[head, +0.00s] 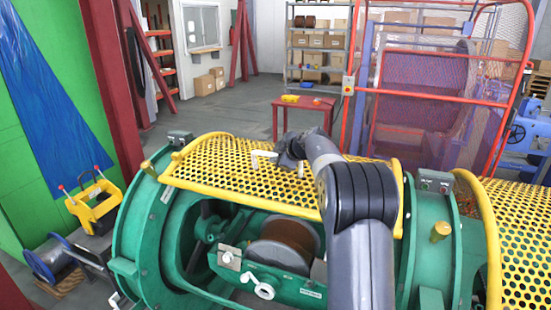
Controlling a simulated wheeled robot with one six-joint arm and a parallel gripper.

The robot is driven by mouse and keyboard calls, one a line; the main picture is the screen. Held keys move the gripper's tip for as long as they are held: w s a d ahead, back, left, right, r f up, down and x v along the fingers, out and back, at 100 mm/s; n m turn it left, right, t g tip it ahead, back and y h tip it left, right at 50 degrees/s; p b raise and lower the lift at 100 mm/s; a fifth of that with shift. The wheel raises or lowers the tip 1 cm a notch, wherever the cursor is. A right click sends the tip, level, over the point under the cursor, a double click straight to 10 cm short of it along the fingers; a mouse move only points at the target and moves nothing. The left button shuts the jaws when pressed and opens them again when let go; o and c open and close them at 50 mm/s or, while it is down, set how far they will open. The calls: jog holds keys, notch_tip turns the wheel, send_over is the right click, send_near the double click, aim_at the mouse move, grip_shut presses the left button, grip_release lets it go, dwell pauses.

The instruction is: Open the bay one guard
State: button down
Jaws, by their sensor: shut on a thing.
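The bay guard in front of me is a curved yellow perforated cover (220,165) on top of the green strander frame (155,215). Its front edge is up, and the bay below it is exposed. A white handle (263,154) stands on the guard. My gripper (287,152) is shut on this handle and hides its middle. My arm crosses the guard's right part and hides some of it. A brown spool (284,245) sits in a green cradle in the open bay.
A second yellow perforated guard (525,230) is at the right. A red mesh cage (425,95) and a red table (303,112) stand behind the machine. A yellow tool carrier (93,203) is at the left. Open floor lies behind at the left.

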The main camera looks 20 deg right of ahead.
jog(key=shift+f, duration=0.1)
jog(key=c, duration=1.4)
grip_release()
jog(key=shift+o, duration=0.2)
